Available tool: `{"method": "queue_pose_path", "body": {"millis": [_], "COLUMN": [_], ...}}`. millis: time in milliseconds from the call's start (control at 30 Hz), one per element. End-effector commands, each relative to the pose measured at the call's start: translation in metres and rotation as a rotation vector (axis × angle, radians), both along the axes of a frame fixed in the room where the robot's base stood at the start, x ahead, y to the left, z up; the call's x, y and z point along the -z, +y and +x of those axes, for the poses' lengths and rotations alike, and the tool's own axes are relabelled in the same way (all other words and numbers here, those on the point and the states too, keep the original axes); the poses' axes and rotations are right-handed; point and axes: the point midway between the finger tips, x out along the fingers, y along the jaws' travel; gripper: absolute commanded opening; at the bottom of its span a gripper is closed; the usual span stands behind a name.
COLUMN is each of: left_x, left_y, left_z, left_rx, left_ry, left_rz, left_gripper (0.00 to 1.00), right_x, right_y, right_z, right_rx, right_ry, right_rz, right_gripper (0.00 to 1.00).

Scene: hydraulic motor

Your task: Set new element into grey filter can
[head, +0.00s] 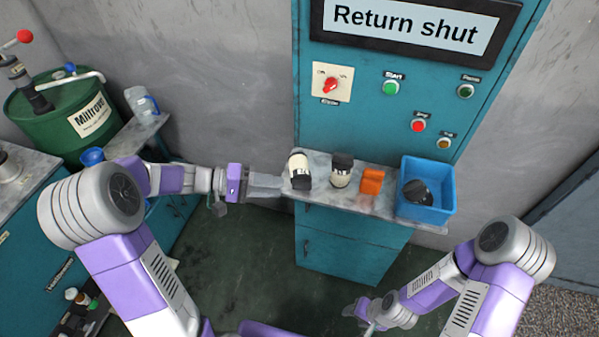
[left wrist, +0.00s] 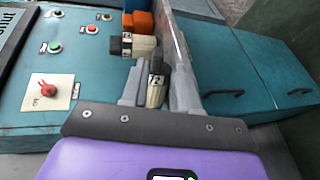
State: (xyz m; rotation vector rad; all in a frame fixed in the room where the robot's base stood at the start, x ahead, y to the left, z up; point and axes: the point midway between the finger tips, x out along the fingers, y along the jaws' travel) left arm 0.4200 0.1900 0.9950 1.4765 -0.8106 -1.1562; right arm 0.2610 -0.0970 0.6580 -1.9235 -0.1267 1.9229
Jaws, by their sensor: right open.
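A cream cylinder with black ends (head: 299,168) is at the tip of my left gripper (head: 283,186), at the left end of the grey shelf. In the left wrist view this cylinder (left wrist: 156,92) sits between the two fingers of my left gripper (left wrist: 158,98), which appear to close on its sides. A second cream cylinder with black ends (head: 341,172) stands to its right on the shelf; it also shows in the left wrist view (left wrist: 143,46). I cannot make out which is old or new, nor a grey can. My right gripper (head: 362,312) is open, low in the head view, apart from the shelf.
An orange block (head: 371,182) and a blue bin (head: 441,213) holding a dark rounded thing (head: 418,192) are on the shelf's right. Behind rises a teal panel (head: 340,125) with a red knob and several buttons. A green drum (head: 50,125) and a bench are at the left.

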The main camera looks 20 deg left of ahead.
Motion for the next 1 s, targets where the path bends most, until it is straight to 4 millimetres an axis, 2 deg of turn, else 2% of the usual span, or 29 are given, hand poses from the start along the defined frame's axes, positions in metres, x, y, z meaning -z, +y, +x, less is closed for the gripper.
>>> {"method": "queue_pose_path", "body": {"millis": [400,700,900,1000], "left_x": [0.012,0.012,0.012,0.012], "left_y": [-0.052,-0.056,-0.056,-0.056], "left_z": [0.019,0.02,0.02,0.02], "left_rx": [0.004,0.001,0.001,0.002], "left_ry": [0.005,0.004,0.005,0.004], "left_rz": [0.001,0.002,0.001,0.001], "left_gripper": [0.3,0.3,0.0,0.0], "right_x": [0.008,0.008,0.008,0.008], "right_y": [0.0,0.0,0.0,0.0], "right_z": [0.0,0.0,0.0,0.0], "right_rx": [0.0,0.0,0.0,0.0], "right_ry": [0.0,0.0,0.0,0.0], "right_rz": [0.0,0.0,0.0,0.0], "right_gripper": [0.51,0.51,0.51,0.51]}}
